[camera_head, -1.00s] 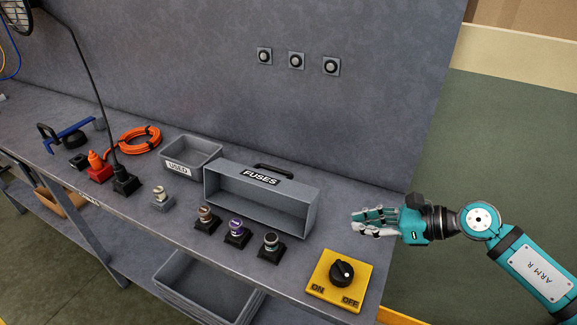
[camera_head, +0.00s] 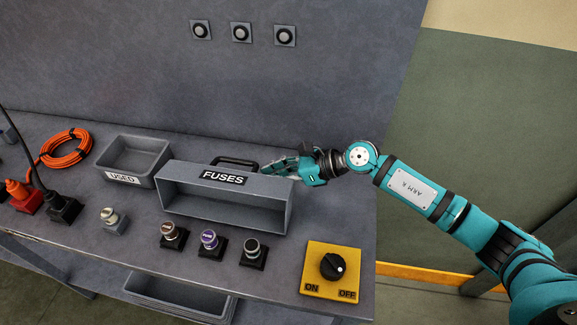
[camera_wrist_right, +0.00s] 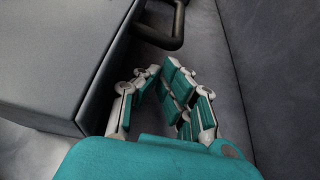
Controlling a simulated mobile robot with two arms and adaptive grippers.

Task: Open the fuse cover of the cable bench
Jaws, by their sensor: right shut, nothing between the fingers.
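The grey fuse cover (camera_head: 189,178), labelled FUSES, sits on the cable bench with a hollow side facing me. Its black handle (camera_head: 236,161) is at the back; in the wrist view the handle (camera_wrist_right: 172,40) shows beyond my fingertips. My right gripper (camera_head: 272,167) is shut and empty at the back right of the cover, just right of the handle. In the wrist view the gripper (camera_wrist_right: 155,75) points toward the handle, with the cover's grey panel (camera_wrist_right: 60,50) on the left. I see a small gap between fingertips and handle. My left gripper is not in view.
Several fuses in black sockets (camera_head: 208,241) stand in front of the cover. A yellow ON/OFF switch (camera_head: 330,268) is at front right. The USED bin (camera_head: 133,156) and orange cable (camera_head: 66,148) are left. The bench's back wall (camera_head: 290,95) rises close behind my right gripper.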

